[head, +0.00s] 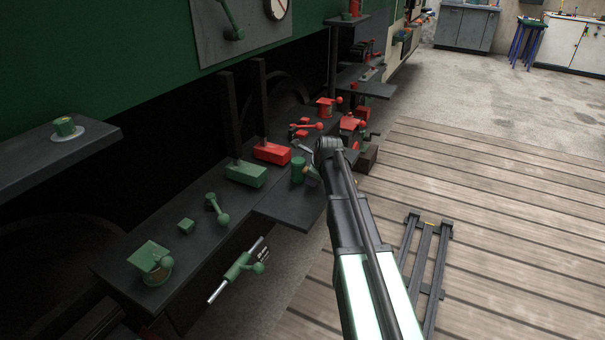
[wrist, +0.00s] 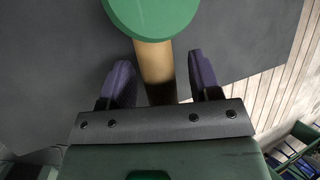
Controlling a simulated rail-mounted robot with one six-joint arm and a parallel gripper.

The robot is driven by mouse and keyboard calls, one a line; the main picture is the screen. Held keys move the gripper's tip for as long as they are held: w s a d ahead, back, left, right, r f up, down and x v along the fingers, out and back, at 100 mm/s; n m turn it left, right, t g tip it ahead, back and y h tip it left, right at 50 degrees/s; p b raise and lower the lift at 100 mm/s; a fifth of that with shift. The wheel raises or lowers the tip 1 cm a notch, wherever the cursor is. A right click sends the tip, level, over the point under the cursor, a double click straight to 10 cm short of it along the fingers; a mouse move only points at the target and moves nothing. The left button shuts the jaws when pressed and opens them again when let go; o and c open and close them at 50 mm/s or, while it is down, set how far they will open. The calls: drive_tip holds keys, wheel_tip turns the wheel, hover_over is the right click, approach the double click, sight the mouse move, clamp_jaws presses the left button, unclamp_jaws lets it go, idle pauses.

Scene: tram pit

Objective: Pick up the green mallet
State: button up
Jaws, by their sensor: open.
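The green mallet (head: 298,171) stands on the dark shelf in the head view, beside my arm's end. In the wrist view its round green head (wrist: 152,16) is at the top edge, and its tan wooden handle (wrist: 154,62) runs down from it. My gripper (wrist: 159,62) is open, with one purple finger on each side of the handle. A gap shows between each finger and the handle. The handle's lower end is dark and partly hidden by my gripper's body. In the head view my gripper's fingers are hard to make out.
A green block with a post (head: 246,174) and a red block with a post (head: 271,153) stand left of the mallet. Red valve-like parts (head: 328,106) sit behind. A green lever (head: 217,208) lies nearer on the bench. The plank floor (head: 500,200) at right is mostly clear.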

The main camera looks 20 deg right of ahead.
drive_tip(key=shift+f, duration=0.25)
drive_tip(key=shift+c, duration=0.4)
clamp_jaws()
drive_tip(key=shift+r, duration=0.1)
wheel_tip(320, 180, up, 20)
drive_tip(key=p, duration=2)
drive_tip(key=shift+r, duration=0.2)
